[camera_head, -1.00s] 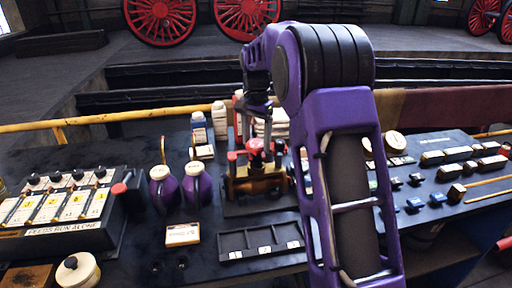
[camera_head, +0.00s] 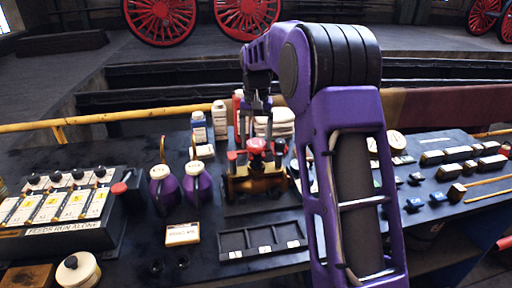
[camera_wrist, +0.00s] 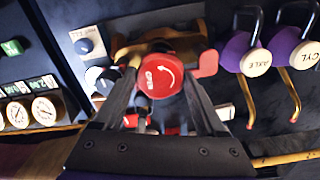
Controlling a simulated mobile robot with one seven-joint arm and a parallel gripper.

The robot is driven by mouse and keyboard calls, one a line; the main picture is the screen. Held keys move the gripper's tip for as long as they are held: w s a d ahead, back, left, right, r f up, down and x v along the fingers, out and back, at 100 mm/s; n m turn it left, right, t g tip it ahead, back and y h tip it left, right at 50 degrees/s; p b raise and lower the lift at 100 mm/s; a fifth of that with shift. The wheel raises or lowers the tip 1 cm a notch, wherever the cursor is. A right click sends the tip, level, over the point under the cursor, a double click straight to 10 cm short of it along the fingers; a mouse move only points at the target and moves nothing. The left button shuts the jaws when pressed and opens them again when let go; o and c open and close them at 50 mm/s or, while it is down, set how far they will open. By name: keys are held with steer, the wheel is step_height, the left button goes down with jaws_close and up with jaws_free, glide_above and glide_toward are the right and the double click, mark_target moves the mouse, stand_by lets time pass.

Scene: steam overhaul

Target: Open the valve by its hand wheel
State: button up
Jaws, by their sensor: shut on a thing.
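The brass valve (camera_head: 256,184) stands on the dark bench in the middle of the head view, with a red hand wheel (camera_head: 256,146) on top. In the wrist view the wheel's red hub (camera_wrist: 161,78) bears a white curved arrow and lettering. A red lobe (camera_wrist: 208,63) sticks out to its right, and more red shows below the hub. My gripper (camera_head: 257,128) reaches down onto the wheel from above. Its two fingers stand on either side of the hub, shut on the wheel; the exact contact is partly hidden. The brass body (camera_wrist: 125,52) shows behind the wheel.
Two purple oil cans (camera_head: 197,184) stand close left of the valve. White bottles (camera_head: 199,127) stand behind them. A black compartment tray (camera_head: 262,242) lies in front. A switch box (camera_head: 62,207) is at far left; small blocks (camera_head: 436,198) lie at right.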

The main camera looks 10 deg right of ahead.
mark_target(256, 143)
steer(key=n, duration=0.5)
steer(key=shift+n, duration=0.3)
steer(key=o, duration=1.5)
steer(key=shift+c, duration=0.5)
steer(key=shift+c, duration=0.3)
steer(key=shift+r, duration=0.1)
steer(key=shift+r, duration=2.95)
